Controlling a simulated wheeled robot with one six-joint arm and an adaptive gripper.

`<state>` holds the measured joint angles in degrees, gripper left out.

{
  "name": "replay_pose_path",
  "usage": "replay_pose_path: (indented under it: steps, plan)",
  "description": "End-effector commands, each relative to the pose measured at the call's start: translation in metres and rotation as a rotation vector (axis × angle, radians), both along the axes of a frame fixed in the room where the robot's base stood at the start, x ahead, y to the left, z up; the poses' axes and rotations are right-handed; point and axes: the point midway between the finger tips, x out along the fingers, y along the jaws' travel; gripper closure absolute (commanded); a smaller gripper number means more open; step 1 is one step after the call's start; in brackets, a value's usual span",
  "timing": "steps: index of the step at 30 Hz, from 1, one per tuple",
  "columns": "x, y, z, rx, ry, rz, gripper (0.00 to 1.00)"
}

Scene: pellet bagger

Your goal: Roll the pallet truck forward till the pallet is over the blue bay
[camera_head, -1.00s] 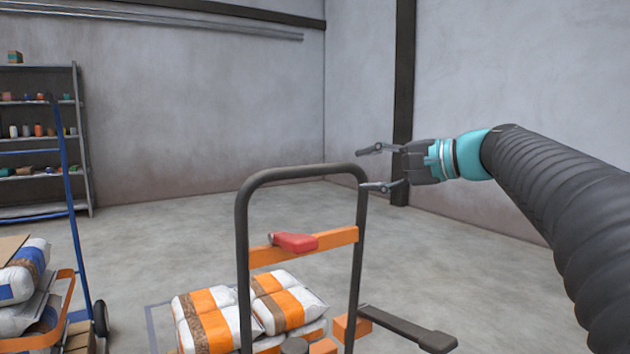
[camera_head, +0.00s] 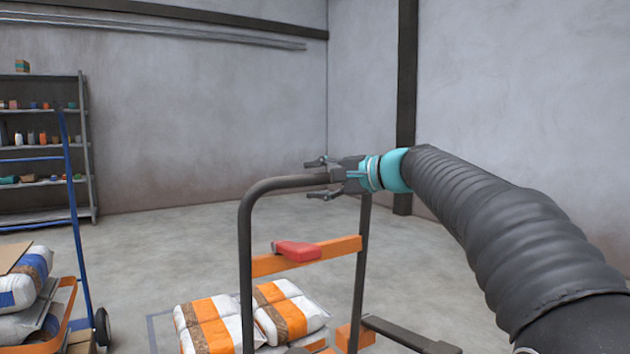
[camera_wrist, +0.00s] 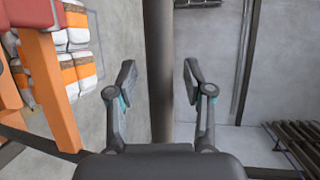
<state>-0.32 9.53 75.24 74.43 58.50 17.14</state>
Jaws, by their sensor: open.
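The pallet truck's dark handle loop (camera_head: 243,250) stands upright in front of me, with an orange crossbar (camera_head: 345,245) and a red lever (camera_head: 297,250) on it. My gripper (camera_head: 320,178) is open at the top right of the loop. In the wrist view the handle's dark bar (camera_wrist: 160,75) runs between the open fingers of my gripper (camera_wrist: 158,85), with a gap on both sides. White and orange bags (camera_head: 285,310) lie low beyond the handle. The pallet under them is hidden. Part of a bluish floor outline (camera_head: 152,335) shows left of the bags.
A blue hand truck (camera_head: 78,220) with bags (camera_head: 22,280) on it stands at the left. A shelf rack (camera_head: 90,150) with small goods is against the back wall. The floor beyond the handle is clear. A slatted bench-like rack (camera_wrist: 298,145) shows at the right of the wrist view.

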Motion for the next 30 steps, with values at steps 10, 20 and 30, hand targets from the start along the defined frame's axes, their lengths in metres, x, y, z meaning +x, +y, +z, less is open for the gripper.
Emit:
replay_pose_path:
  steps: [10,20,30]
  plan:
    - [0.003,0.005,-0.001,-0.001,-0.001,0.0,0.48]
    - [0.003,0.005,-0.001,0.0,0.0,0.0,1.0]
    - [0.013,0.002,0.0,0.0,0.001,-0.012,1.0]
